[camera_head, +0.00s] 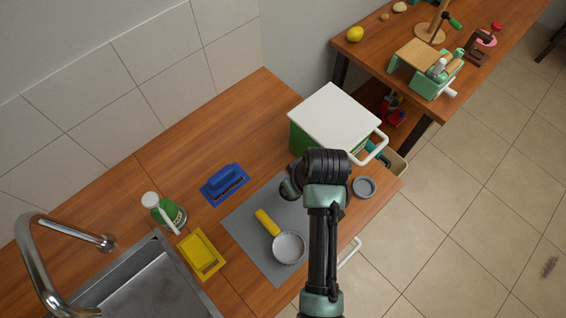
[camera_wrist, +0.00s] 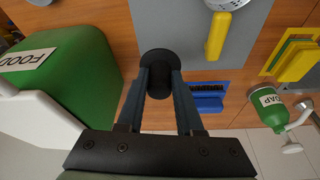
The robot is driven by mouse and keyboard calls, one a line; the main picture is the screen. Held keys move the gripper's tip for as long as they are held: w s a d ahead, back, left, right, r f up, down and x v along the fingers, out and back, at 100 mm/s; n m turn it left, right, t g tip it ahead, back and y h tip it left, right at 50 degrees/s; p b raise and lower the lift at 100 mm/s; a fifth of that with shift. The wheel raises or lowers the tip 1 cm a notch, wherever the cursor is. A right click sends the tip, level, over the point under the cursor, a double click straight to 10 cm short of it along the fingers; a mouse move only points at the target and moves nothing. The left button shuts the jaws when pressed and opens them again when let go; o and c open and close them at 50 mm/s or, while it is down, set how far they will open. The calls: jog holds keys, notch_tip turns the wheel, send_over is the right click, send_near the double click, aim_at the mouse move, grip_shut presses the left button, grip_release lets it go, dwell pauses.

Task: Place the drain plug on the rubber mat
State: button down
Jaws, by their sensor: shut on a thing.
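My gripper (camera_wrist: 160,85) is shut on the drain plug (camera_wrist: 158,62), a black round piece between the fingertips in the wrist view. The rubber mat (camera_head: 243,222) is a flat grey sheet on the wooden counter; it also shows in the wrist view (camera_wrist: 250,38). In the head view my gripper (camera_head: 289,188) is at the mat's upper right part, pointing down, and my arm hides part of the mat. The plug appears over the mat; I cannot tell whether it touches it. In the head view the plug is hard to tell from the dark fingers.
A yellow-handled strainer (camera_head: 289,247) lies on the mat. A green food bin (camera_head: 334,122) with a white lid stands close behind my gripper. A blue brush (camera_head: 225,184), yellow tray (camera_head: 201,254), soap bottle (camera_head: 165,213) and sink are left. A grey round dish (camera_head: 363,187) is right.

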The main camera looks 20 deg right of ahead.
jog(key=shift+f, duration=3.1)
jog(key=shift+f, duration=0.1)
jog(key=c, duration=0.6)
grip_release()
jog(key=shift+o, duration=0.2)
jog(key=v, duration=1.2)
